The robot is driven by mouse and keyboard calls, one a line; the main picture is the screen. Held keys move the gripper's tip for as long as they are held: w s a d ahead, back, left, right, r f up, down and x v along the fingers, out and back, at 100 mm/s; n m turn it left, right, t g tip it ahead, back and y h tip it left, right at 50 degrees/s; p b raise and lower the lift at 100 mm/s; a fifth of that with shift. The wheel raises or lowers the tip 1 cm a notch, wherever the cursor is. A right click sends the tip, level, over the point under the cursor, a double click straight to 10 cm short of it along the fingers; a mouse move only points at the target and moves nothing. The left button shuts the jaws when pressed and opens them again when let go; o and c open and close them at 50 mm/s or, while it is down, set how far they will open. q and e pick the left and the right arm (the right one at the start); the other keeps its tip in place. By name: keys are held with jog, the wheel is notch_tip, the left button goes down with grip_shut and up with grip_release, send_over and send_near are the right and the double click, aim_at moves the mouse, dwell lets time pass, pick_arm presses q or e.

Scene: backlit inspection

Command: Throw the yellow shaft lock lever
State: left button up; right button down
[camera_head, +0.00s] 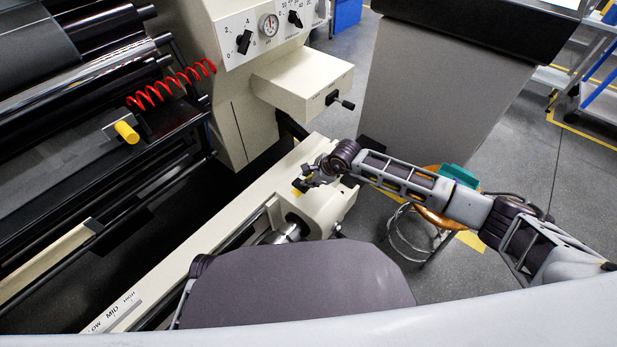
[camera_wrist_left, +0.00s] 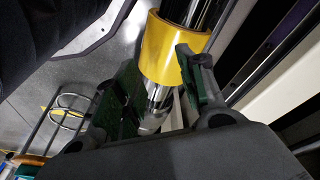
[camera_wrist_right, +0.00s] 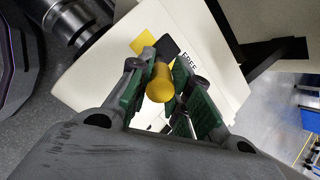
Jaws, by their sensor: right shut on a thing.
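The yellow shaft lock lever (camera_wrist_right: 160,86) shows its round end between the green-padded fingers of my right gripper (camera_wrist_right: 159,76) in the right wrist view. That gripper is shut on it, in front of a cream housing (camera_wrist_right: 100,62). In the head view my right gripper (camera_head: 308,180) is at the top of this housing (camera_head: 328,208), with a little yellow showing beside it. In the left wrist view my left gripper (camera_wrist_left: 158,92) is open, its fingers apart around the line of a chrome shaft (camera_wrist_left: 160,97) with a yellow band (camera_wrist_left: 174,50). Contact there is unclear.
A yellow knob (camera_head: 126,132) and a red coiled hose (camera_head: 172,84) are on the machine at left. A cream box with a black handle (camera_head: 303,80) juts out behind the housing. A round stool (camera_head: 411,240) stands to the right. Grey floor lies beyond it.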

pick_arm(q)
jog(key=shift+s+r, duration=0.15)
jog(key=shift+r, duration=0.05)
pick_arm(e)
jog(key=shift+y, duration=0.3)
pick_arm(q)
jog(key=shift+s+f, duration=0.15)
pick_arm(e)
jog(key=c, duration=1.4)
grip_release()
pick_arm(q)
jog(key=shift+w+d, duration=0.1)
jog(key=shift+w, duration=0.1)
pick_arm(e)
jog(key=shift+o, duration=0.2)
jog(key=shift+r, duration=0.2)
jog(key=shift+r, duration=0.1)
